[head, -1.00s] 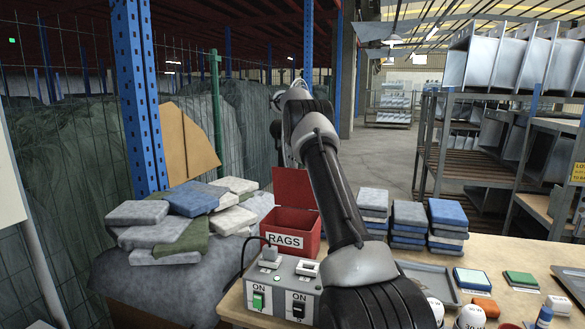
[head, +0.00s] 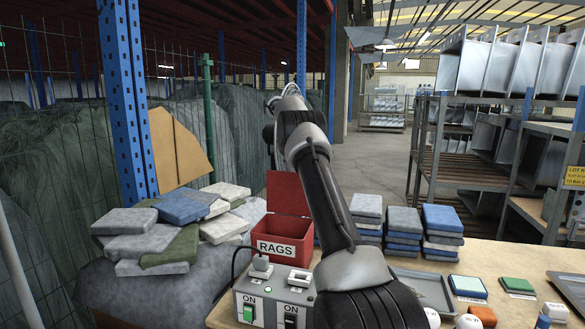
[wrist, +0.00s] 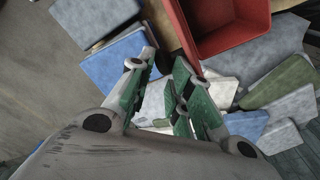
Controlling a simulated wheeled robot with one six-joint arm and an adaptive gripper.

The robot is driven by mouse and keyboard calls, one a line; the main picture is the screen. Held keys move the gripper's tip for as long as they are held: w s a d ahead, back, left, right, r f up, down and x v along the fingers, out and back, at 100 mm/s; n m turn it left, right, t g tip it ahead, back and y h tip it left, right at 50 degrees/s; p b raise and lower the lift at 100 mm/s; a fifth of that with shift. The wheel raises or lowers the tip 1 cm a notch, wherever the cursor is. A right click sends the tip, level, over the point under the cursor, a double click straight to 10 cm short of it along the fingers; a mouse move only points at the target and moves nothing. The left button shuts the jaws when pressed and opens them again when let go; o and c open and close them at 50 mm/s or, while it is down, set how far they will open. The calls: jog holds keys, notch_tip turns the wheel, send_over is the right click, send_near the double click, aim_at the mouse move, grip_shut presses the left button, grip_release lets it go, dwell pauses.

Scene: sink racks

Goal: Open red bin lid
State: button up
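The red bin (head: 283,241), labelled RAGS, stands on the wooden table left of my arm. Its red lid (head: 289,193) stands upright at the back, and the bin's mouth is uncovered. In the head view I cannot make out the fingers.
A grey switch box (head: 272,296) sits in front of the bin. Stacks of folded cloths (head: 403,230) stand to the right, near a grey tray (head: 424,290). A heap of cloths (head: 180,205) lies at left, by a blue post (head: 122,95). Open floor lies behind the table.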

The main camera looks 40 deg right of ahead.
jog(key=o, duration=0.6)
jog(key=shift+g+y, duration=0.3)
jog(key=shift+g, duration=0.2)
jog(key=f, duration=0.1)
jog(key=s+f, duration=0.1)
jog(key=f, duration=0.1)
jog(key=shift+s+d+f, duration=0.2)
jog(key=shift+d+f, duration=0.1)
jog(key=shift+f, duration=0.1)
jog(key=o, duration=0.7)
jog(key=shift+w, duration=0.15)
jog(key=shift+c, duration=0.2)
jog(key=shift+w+a, duration=0.1)
jog(key=shift+a, duration=0.1)
jog(key=shift+c, duration=0.3)
jog(key=shift+r, duration=0.35)
jog(key=r, duration=0.2)
jog(key=shift+w+r, duration=0.2)
jog(key=shift+r, duration=0.1)
jog(key=c, duration=0.6)
jog(key=r, duration=0.4)
jog(key=shift+s+d+r, duration=0.35)
jog(key=shift+r, duration=0.05)
jog(key=shift+c, duration=0.2)
jog(key=shift+s+d+r, duration=0.15)
jog(key=shift+s+r, duration=0.05)
jog(key=shift+r, duration=0.2)
jog(key=shift+s, duration=0.1)
